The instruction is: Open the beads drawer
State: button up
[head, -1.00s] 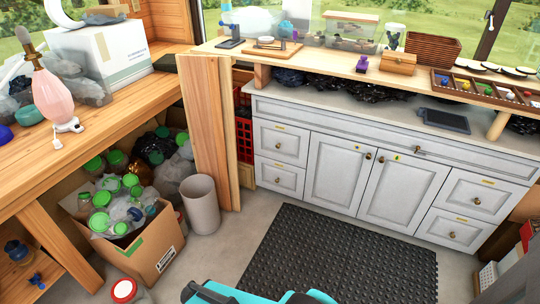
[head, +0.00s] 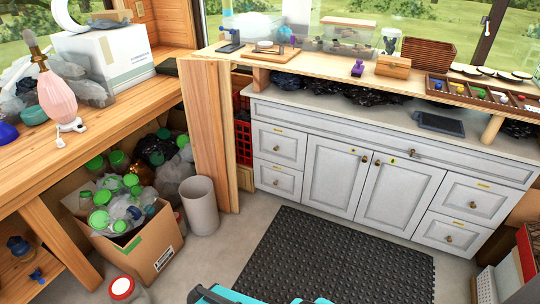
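A white cabinet (head: 330,180) stands against the back wall under a counter. Its drawers are closed: a left upper drawer (head: 279,145), a left lower drawer (head: 277,181), a right upper drawer (head: 470,199) and a right lower drawer (head: 446,237), each with a round knob and a small yellow label. A wide closed panel with a handle (head: 414,154) runs along the top. The labels are too small to read, so I cannot tell which drawer is the beads drawer. My gripper is not in view; only a teal part of my own body shows at the bottom edge.
A black rubber mat (head: 340,262) covers the floor before the cabinet. A grey bin (head: 200,206) and a cardboard box of bottles (head: 150,255) stand left. A red and white container (head: 510,275) stands at the right.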

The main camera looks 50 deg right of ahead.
aim_at(285, 146)
jog(key=z, duration=0.1)
jog(key=i, duration=0.95)
jog(key=u, duration=0.05)
